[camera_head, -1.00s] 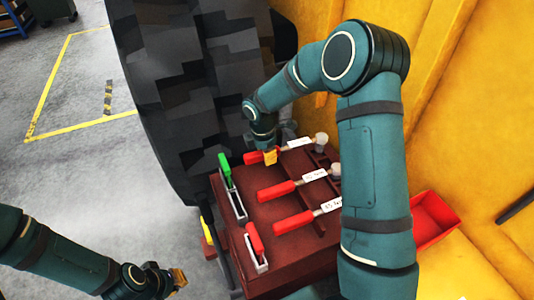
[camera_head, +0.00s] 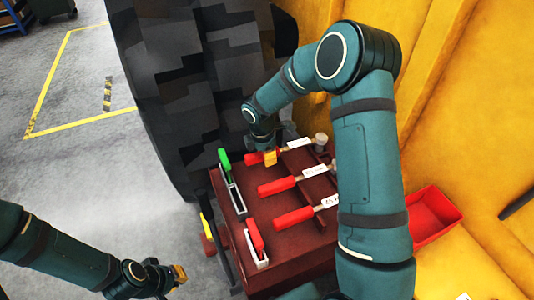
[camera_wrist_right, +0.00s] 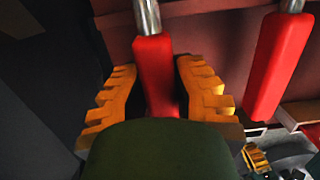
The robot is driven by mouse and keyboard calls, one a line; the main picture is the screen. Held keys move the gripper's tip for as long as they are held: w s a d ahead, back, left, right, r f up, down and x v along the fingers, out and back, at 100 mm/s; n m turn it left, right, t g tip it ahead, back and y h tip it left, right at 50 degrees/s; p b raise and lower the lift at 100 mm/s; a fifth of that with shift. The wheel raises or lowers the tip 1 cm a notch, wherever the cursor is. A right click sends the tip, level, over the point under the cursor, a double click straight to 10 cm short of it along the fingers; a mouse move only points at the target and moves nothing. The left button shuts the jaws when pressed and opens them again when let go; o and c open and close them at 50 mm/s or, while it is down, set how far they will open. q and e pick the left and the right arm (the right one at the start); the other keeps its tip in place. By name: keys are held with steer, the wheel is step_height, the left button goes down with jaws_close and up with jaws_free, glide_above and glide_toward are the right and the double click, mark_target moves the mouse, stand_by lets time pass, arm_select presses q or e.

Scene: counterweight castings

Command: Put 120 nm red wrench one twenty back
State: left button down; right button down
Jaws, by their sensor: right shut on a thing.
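Three wrenches with red handles and white labels lie side by side on a dark red box (camera_head: 290,243). The labels are too small to read surely, so I cannot tell by print which one is the 120 Nm. My right gripper (camera_head: 270,158) is shut on the handle of the farthest red wrench (camera_head: 254,158). In the right wrist view its yellow fingers (camera_wrist_right: 155,92) stand either side of that red handle (camera_wrist_right: 153,60). The middle wrench (camera_head: 276,187) and the nearest wrench (camera_head: 293,217) lie apart from it. My left gripper (camera_head: 180,275) is away at lower left; its jaws are unclear.
A green-handled tool (camera_head: 224,160) and another red-handled tool (camera_head: 255,236) sit in pale holders along the box's left edge. A large black tyre (camera_head: 170,80) stands behind left. An open red tray (camera_head: 432,217) lies right, by a yellow body (camera_head: 450,120).

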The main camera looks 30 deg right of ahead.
steer(key=shift+f, duration=0.7)
stand_by(0.6)
steer(key=c, duration=0.9)
jaws_free()
steer(key=shift+o, duration=0.2)
steer(key=r, duration=0.4)
steer(key=a+r, duration=0.1)
steer(key=r, duration=0.7)
steer(key=shift+a, duration=0.3)
step_height(320, 180, up, 7)
steer(key=p, duration=0.6)
steer(key=shift+f, duration=0.1)
